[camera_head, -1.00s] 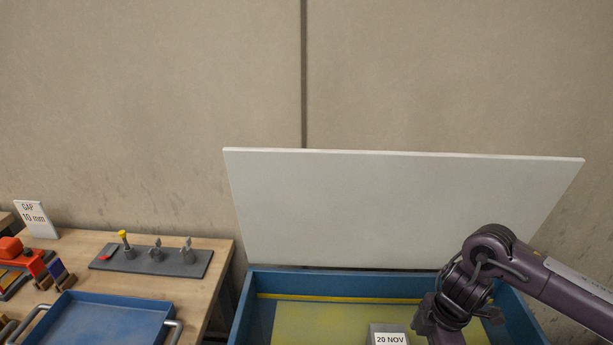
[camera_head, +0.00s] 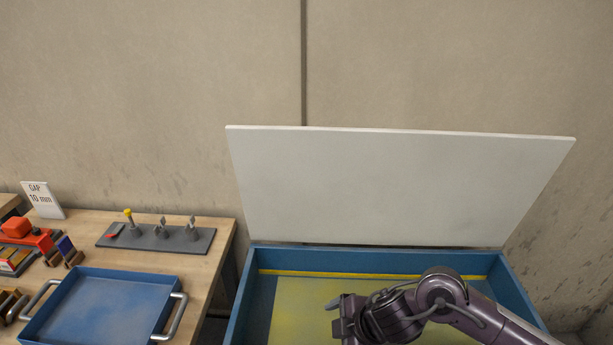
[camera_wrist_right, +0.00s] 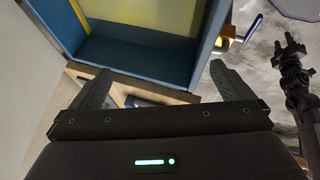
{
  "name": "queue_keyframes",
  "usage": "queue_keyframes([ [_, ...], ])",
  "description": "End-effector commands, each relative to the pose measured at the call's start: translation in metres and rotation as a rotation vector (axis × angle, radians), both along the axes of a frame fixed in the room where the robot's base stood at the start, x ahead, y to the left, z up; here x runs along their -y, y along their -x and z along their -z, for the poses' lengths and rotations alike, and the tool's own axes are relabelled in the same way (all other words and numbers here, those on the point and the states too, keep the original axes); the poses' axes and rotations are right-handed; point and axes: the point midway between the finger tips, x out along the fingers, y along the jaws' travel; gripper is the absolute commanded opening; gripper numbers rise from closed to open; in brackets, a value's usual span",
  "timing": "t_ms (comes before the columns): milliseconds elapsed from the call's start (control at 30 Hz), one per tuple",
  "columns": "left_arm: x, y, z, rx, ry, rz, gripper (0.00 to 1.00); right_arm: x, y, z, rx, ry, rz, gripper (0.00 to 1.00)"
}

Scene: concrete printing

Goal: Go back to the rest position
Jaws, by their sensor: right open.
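My right arm comes in from the right in the head view. My right gripper (camera_head: 340,318) is over the blue open box (camera_head: 240,318), whose white lid (camera_head: 400,185) stands raised. In the right wrist view my right gripper (camera_wrist_right: 163,88) has its two dark fingers wide apart with nothing between them. The blue box wall (camera_wrist_right: 130,58) and yellow floor show beyond the fingers. A dark jointed arm end (camera_wrist_right: 292,62) at the right of the wrist view looks like my left gripper; its jaws are too small to judge. It is out of the head view.
A wooden table (camera_head: 205,270) at the left holds a blue tray (camera_head: 100,305) with metal handles, a grey tool plate (camera_head: 150,240) and a "GAP 10 mm" sign (camera_head: 42,198). A concrete wall (camera_head: 150,100) stands behind. The table and box are separated by a narrow gap.

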Motion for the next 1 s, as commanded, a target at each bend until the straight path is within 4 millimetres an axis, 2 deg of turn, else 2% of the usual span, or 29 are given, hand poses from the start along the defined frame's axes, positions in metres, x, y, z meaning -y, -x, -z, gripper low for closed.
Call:
queue_keyframes([
  [33,0.000,0.003,0.000,-0.005,0.000,0.000,0.36,-0.023,0.007,-0.004,0.026,-0.055,0.016,1.00],
  [100,-0.001,0.006,0.001,-0.008,-0.001,0.000,0.36,-0.048,0.010,-0.017,0.076,-0.132,0.074,1.00],
  [200,-0.001,0.006,0.001,-0.009,-0.001,0.000,0.36,-0.065,0.011,-0.040,0.127,-0.228,0.212,1.00],
  [267,-0.001,0.006,0.001,-0.009,-0.001,0.000,0.36,-0.064,0.010,-0.051,0.137,-0.270,0.319,1.00],
  [333,-0.001,0.006,0.001,-0.009,-0.001,0.000,0.36,-0.053,0.011,-0.060,0.128,-0.301,0.460,1.00],
  [400,-0.001,0.006,0.001,-0.008,-0.001,0.000,0.36,-0.032,0.014,-0.062,0.098,-0.313,0.614,1.00],
  [567,-0.001,0.005,0.001,-0.008,-0.001,0.000,0.36,0.026,0.034,-0.051,-0.014,-0.280,0.923,1.00],
  [700,-0.001,0.005,0.000,-0.008,-0.001,0.000,0.36,0.066,0.059,-0.037,-0.117,-0.231,1.109,1.00],
  [1000,0.000,0.003,0.000,-0.005,-0.001,0.000,0.36,0.128,0.125,-0.012,-0.331,-0.123,1.398,1.00],
])
